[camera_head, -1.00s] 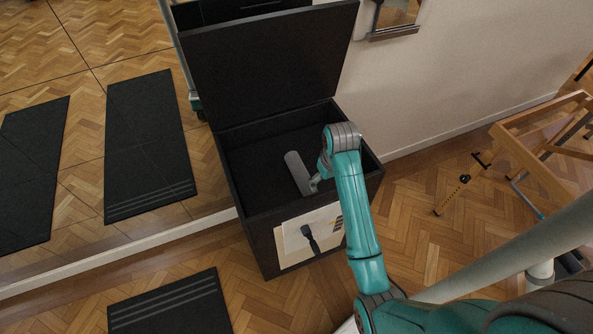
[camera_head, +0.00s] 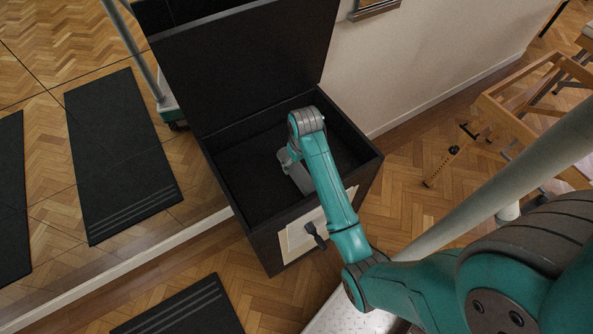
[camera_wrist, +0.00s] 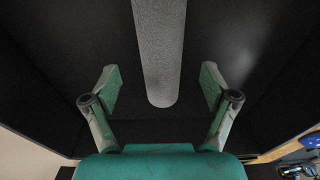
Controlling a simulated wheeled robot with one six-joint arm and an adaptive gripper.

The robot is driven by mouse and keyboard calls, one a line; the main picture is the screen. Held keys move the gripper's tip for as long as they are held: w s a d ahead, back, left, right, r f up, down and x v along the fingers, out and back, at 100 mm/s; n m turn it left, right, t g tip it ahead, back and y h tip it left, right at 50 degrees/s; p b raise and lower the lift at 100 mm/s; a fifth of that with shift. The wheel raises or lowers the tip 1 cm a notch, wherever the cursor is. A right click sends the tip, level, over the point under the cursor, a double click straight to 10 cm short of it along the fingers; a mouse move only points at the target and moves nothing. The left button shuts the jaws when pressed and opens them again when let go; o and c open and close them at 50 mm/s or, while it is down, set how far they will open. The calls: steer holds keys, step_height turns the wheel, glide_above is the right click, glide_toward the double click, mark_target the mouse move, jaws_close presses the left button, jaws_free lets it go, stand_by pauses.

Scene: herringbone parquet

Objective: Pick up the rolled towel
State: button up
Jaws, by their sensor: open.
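The rolled towel is a grey cylinder (camera_wrist: 160,50) lying inside the open black box (camera_head: 362,150). In the head view the towel (camera_head: 301,180) shows beside my arm, its far part partly covered by my gripper. In the wrist view it runs from the top edge to the middle, its near end between the lines of my two fingers. My gripper (camera_wrist: 158,88) is open, with one green-padded finger on each side of the towel and a gap on both sides. I cannot tell how far above the towel the fingers are.
The box's lid (camera_head: 245,65) stands raised at the back. A pale wall (camera_head: 420,55) is behind and to the right. A wooden frame (camera_head: 520,115) stands at the right.

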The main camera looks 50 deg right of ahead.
mark_target(298, 169)
steer(key=shift+w+f, duration=0.15)
steer(key=shift+f, duration=1.35)
steer(key=shift+w+f, duration=0.1)
steer(key=shift+f, duration=1.4)
steer(key=c, duration=1.4)
